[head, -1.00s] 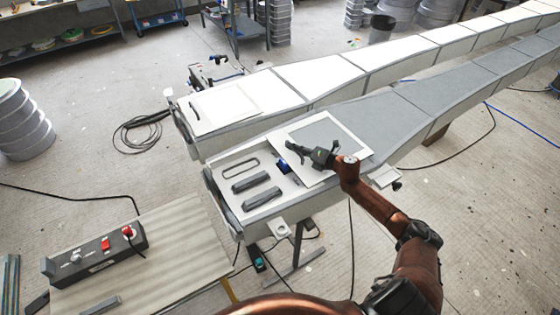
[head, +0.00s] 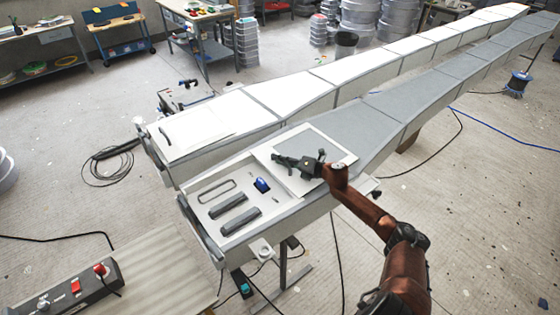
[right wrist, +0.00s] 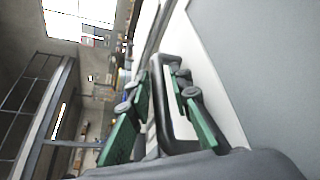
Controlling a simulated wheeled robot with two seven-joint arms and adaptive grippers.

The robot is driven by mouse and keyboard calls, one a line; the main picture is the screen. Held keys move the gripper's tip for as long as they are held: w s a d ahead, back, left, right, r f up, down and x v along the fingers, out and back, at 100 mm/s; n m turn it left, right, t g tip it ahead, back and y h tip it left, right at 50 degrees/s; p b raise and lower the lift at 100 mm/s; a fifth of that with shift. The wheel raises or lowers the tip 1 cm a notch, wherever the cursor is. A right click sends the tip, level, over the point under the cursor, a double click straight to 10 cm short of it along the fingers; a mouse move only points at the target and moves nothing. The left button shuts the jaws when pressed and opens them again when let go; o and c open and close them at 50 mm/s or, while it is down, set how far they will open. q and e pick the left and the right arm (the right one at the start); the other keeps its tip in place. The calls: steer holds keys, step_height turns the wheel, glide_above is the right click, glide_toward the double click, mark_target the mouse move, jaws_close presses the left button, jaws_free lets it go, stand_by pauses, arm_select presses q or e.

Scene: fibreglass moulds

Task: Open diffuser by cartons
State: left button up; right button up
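No thing I can surely call the diffuser or the cartons shows. A pale framed panel (head: 338,150) lies on the near end of the grey-topped long mould (head: 405,105). My right gripper (head: 287,161) is over this panel, its fingers pointing left. In the right wrist view, its green fingers (right wrist: 160,115) stand apart on either side of a dark grey looped handle (right wrist: 165,75); contact with it is unclear. A similar white panel (head: 200,122) with a dark handle (head: 164,134) lies on the white-topped mould (head: 290,88) behind. My left gripper is not in view.
The mould's end recess holds two dark grey blocks (head: 239,221), a ring-shaped strip (head: 216,190) and a blue item (head: 262,185). A control box (head: 75,290) sits on a table at lower left. Cables cross the floor. The floor at right is mostly clear.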

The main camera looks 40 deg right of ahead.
steer(key=v, duration=1.2)
steer(key=shift+s, duration=0.1)
stand_by(0.4)
